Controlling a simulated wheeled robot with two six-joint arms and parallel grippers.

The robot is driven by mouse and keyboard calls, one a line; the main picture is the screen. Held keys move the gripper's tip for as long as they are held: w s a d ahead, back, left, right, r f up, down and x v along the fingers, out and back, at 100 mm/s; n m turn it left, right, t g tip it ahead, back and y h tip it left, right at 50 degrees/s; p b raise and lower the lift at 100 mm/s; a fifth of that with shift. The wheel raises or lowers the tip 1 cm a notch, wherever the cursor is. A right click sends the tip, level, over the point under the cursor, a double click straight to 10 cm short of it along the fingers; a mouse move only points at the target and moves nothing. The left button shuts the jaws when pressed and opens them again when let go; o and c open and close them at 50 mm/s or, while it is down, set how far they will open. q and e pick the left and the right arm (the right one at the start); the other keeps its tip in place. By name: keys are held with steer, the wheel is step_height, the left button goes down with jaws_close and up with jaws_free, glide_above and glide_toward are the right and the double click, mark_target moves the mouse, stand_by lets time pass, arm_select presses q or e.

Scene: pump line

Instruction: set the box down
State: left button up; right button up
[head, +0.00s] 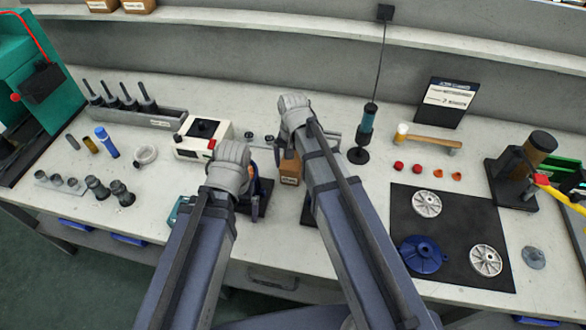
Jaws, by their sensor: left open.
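A small brown cardboard box (290,168) with a pale label low on its front is upright between my two forearms, over the middle of the bench. Its right side is partly covered by my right arm. My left gripper (247,172) is open at the end of the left arm, left of the box, its fingers mostly hidden by the wrist. My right gripper (285,142) is near the top of the box; its fingers are largely hidden by my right arm. I cannot tell whether the box touches the bench.
A white device (202,138) with a black top stands left of the box. A dark mat (455,228) with pale discs and a blue cover (423,254) lies right. A tool (367,125) hangs on a cord behind.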

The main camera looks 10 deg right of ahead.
steer(key=c, duration=1.5)
